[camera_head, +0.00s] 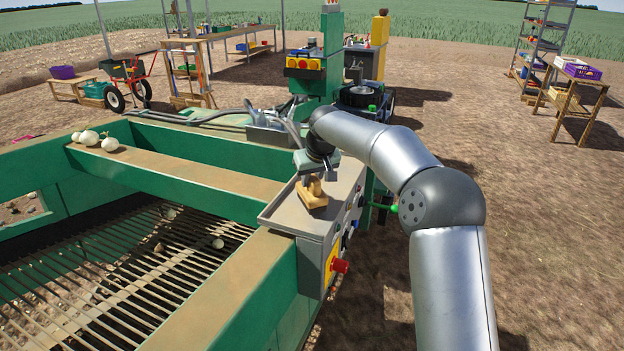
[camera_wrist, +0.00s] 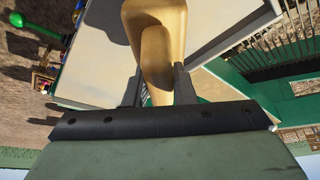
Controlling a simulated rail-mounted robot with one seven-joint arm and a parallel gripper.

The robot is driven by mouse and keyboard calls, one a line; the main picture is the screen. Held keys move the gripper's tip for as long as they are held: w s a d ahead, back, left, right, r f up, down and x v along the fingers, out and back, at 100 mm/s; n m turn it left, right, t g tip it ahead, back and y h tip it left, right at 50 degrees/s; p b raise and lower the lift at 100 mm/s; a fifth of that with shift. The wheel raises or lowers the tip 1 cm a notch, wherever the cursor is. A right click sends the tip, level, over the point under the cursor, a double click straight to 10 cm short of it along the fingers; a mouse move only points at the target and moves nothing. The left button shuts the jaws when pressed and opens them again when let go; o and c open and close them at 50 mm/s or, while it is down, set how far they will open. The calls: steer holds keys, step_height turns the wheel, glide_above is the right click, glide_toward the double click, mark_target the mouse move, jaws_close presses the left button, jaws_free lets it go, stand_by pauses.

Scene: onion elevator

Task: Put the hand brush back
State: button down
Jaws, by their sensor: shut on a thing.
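The hand brush (camera_head: 312,194) has a yellow-brown wooden body and shows just above the grey top of the control box. In the wrist view the brush (camera_wrist: 155,35) stands large between the fingers. My gripper (camera_head: 316,176) points down over the box and is shut on the brush. In the wrist view my gripper (camera_wrist: 158,88) has one dark finger on each side of the wood. The grey box top (camera_head: 285,207) lies under the brush. I cannot tell whether the brush touches it. The bristles are hidden.
The box front carries a red button (camera_head: 340,266) and a green-knobbed lever (camera_head: 393,208). Several onions (camera_head: 95,140) lie on the green frame at left, above the slatted conveyor (camera_head: 150,260). A green post (camera_head: 331,50) with a yellow switch box (camera_head: 303,64) stands behind.

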steer(key=shift+f, duration=0.45)
steer(key=c, duration=1.2)
jaws_free()
steer(key=b+v, duration=0.2)
steer(key=v, duration=1)
steer(key=s+d+f+m+g, duration=0.1)
steer(key=s+d+f, duration=0.4)
steer(key=s, duration=0.9)
steer(key=s+d+f+m+g+h, duration=0.1)
steer(key=s+d+f, duration=0.5)
steer(key=s, duration=0.8)
steer(key=s+d+f+m+g+h, duration=0.1)
steer(key=s+d+f+m, duration=0.2)
steer(key=s, duration=1.1)
steer(key=d+f, duration=0.2)
steer(key=d, duration=0.2)
steer(key=shift+d+f, duration=0.25)
steer(key=shift+f, duration=0.15)
